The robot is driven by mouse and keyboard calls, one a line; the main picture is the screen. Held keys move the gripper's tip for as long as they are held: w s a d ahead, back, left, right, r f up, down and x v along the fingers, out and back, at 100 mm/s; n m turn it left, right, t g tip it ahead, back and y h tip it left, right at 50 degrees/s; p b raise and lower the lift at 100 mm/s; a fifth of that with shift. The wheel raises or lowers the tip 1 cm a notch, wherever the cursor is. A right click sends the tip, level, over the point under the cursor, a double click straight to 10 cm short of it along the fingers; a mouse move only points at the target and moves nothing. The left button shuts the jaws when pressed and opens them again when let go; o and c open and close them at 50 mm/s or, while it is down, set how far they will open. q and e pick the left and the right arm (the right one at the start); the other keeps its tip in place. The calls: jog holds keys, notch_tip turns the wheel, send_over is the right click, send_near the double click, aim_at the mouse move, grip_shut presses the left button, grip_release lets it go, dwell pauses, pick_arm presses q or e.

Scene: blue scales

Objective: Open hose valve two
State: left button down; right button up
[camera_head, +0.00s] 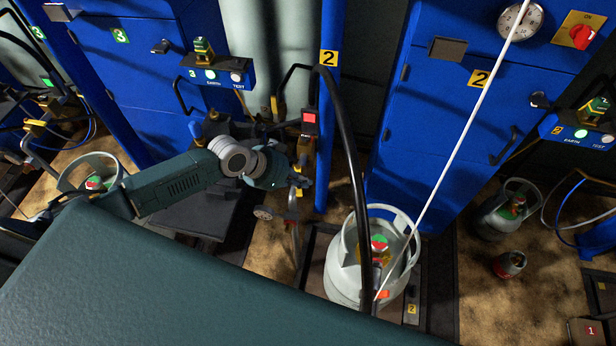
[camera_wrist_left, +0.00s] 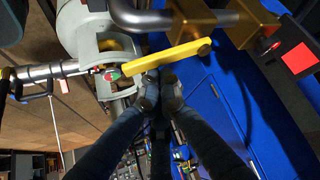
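Hose valve two is a brass valve (camera_wrist_left: 232,18) with a long yellow lever (camera_wrist_left: 165,56), seen close up at the top of the left wrist view. In the head view the valve area (camera_head: 300,180) is small, by the blue post marked 2, and partly hidden by my gripper. My left gripper (camera_head: 285,172) reaches it from the left. In the left wrist view its fingertips (camera_wrist_left: 160,80) are together, just at the lower edge of the yellow lever. I see nothing clearly held between them; whether they touch the lever I cannot tell. My right gripper is not in view.
A grey gas cylinder (camera_head: 343,270) stands below the valve. A black hose (camera_head: 352,150) arches above it. Blue cabinets (camera_head: 420,110) stand behind. Another cylinder (camera_head: 495,215) is at the right.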

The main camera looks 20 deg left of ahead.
pick_arm(q)
jog(key=shift+s+a, duration=0.35)
jog(key=shift+a, duration=0.35)
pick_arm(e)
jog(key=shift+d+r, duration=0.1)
pick_arm(q)
jog(key=shift+a, duration=0.1)
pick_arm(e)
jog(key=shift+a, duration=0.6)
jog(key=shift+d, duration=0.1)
